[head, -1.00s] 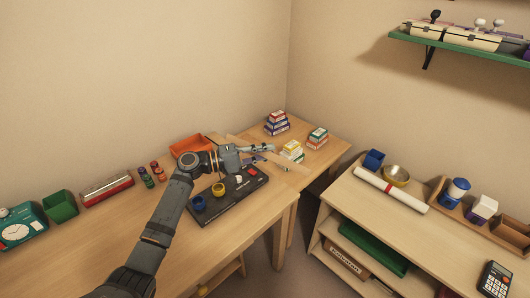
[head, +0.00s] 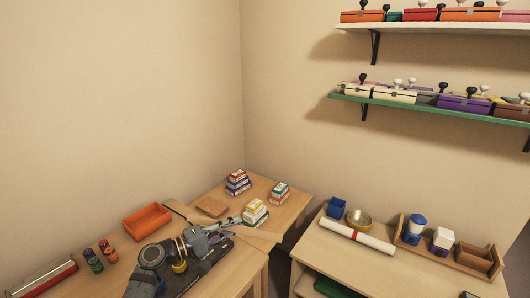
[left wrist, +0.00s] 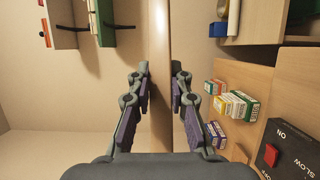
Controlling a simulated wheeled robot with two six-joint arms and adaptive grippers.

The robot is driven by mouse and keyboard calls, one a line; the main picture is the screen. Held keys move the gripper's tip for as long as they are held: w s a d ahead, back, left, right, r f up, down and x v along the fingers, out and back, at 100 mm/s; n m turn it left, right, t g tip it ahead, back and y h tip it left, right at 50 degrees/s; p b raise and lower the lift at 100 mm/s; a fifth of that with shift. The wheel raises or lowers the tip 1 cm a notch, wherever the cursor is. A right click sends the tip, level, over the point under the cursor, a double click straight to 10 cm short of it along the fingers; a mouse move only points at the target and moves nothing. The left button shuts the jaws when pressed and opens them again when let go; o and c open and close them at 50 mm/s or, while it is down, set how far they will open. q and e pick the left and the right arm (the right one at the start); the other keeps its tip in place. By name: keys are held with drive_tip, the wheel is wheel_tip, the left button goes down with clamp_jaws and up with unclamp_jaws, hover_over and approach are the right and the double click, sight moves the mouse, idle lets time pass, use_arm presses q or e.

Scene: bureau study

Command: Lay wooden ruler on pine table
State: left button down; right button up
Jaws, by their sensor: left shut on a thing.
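My left gripper (head: 236,222) reaches in from the lower left of the head view, over the near side of the corner table. In the left wrist view its fingers (left wrist: 160,85) are shut on the wooden ruler (left wrist: 160,45), a long pale strip running up the picture between them. In the head view the ruler (head: 262,235) is partly hidden by the gripper and hard to tell from the wood below. The pine table (head: 292,204) seems to be the pale corner table. I cannot tell whether the ruler touches it. My right gripper is not in view.
Stacked small boxes (head: 255,212) stand close to the gripper, with more stacks (head: 237,182) behind. A brown board (head: 212,206) lies left of them. A dark device (head: 205,262) and an orange tray (head: 146,221) are on the left desk. A shelf unit (head: 340,250) stands right, across a gap.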

use_arm(q)
drive_tip(key=s+a+f+n+t+y, duration=0.5)
drive_tip(key=s+f+n+t+y, duration=0.2)
drive_tip(key=y, duration=0.7)
drive_tip(key=shift+s+f+n, duration=1)
drive_tip(key=shift+s+n, duration=0.3)
drive_tip(key=shift+n, duration=0.4)
